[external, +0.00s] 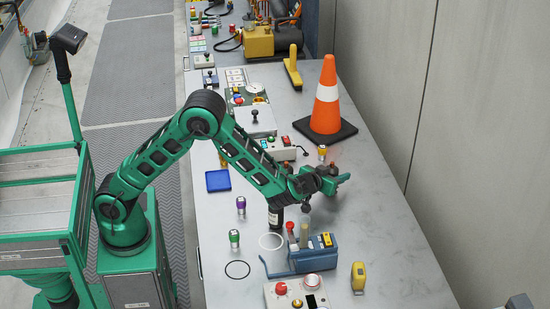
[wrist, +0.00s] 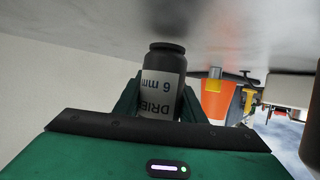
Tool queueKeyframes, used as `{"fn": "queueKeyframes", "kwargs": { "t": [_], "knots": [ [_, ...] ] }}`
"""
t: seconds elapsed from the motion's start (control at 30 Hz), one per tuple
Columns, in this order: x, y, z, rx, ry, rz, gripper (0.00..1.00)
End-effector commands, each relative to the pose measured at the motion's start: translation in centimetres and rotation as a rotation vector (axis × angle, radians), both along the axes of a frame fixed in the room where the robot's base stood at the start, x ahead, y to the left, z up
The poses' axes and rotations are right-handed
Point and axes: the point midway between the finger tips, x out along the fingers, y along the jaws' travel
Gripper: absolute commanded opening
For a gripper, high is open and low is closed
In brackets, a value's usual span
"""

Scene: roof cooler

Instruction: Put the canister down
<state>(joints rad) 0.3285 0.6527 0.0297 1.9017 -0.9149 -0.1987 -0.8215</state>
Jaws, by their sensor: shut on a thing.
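The canister (wrist: 163,85) is a dark cylinder with a white label reading "6 mm", seen upside down in the wrist view. It sits between the two green fingers of my gripper (wrist: 160,102), which is shut on it. A dark blurred patch lies on the grey surface just beyond its end; I cannot tell whether it touches. In the external view my gripper (external: 334,182) reaches right over the table (external: 385,215), and the canister is not clearly made out there.
An orange-and-white cone (external: 326,95) stands behind my gripper. A blue device (external: 313,259) stands in front.

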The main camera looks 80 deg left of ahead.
Motion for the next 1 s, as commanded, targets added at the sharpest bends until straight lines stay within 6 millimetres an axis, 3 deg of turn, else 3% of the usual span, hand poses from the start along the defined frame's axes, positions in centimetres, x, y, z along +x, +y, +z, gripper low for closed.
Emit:
{"fn": "queueKeyframes", "kwargs": {
  "t": [0.07,0.4,0.43,0.5,0.83,1.0],
  "knots": [
    [0.0,0.0,-0.8,0.000,0.000,0.001,0.06],
    [0.0,0.0,-1.0,0.000,-0.001,0.000,0.06],
    [0.0,0.0,-1.0,-0.001,-0.001,0.000,0.44],
    [0.0,0.0,-1.0,-0.001,-0.001,0.000,0.55],
    [0.0,0.0,-0.8,-0.001,-0.001,0.001,0.55],
    [-1.3,-1.3,0.0,-0.001,-0.001,-0.004,0.55]
  ]
}}
